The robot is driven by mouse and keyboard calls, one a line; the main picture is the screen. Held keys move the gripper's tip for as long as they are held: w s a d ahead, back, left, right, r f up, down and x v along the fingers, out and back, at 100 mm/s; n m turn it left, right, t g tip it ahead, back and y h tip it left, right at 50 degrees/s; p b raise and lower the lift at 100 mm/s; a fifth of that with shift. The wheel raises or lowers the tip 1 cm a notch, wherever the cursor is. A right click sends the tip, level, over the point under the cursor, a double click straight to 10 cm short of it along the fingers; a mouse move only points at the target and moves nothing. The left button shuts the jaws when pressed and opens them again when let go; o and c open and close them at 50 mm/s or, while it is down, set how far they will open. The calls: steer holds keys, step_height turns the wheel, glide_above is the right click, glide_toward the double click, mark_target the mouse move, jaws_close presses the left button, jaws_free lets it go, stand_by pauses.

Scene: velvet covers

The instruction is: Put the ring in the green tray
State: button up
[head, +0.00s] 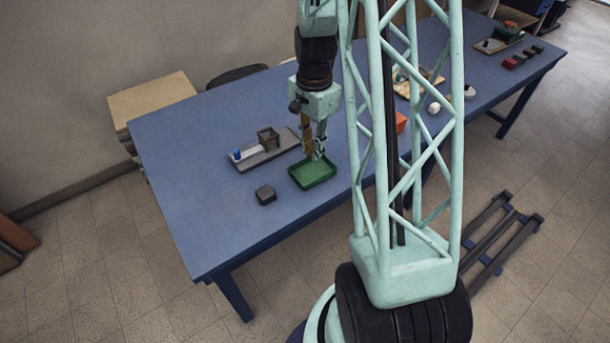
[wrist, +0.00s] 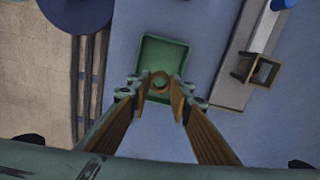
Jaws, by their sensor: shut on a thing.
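The green tray (head: 314,178) lies on the blue table, and my gripper (head: 315,155) is directly above it in the head view. In the wrist view the tray (wrist: 168,50) shows beyond the fingertips. My gripper (wrist: 159,84) is shut on a small brown ring (wrist: 160,73), held between the fingertips over the tray's near part. The ring's height above the tray floor is hard to tell. The ring cannot be made out clearly in the head view.
Left of the tray, a grey board (head: 262,155) carries an open brown box (head: 268,138) and a blue-topped item (head: 238,154). A dark block (head: 265,195) sits nearer the front. The blue table (head: 190,170) is clear at the left.

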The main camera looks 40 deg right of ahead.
mark_target(312, 172)
steer(key=shift+s, duration=0.1)
stand_by(0.4)
steer(key=shift+f, duration=0.4)
steer(key=shift+f+b, duration=0.45)
steer(key=shift+f, duration=1.1)
steer(key=shift+f, duration=0.1)
steer(key=shift+f+b, duration=0.4)
steer(key=shift+f, duration=1.5)
steer(key=shift+f, duration=0.15)
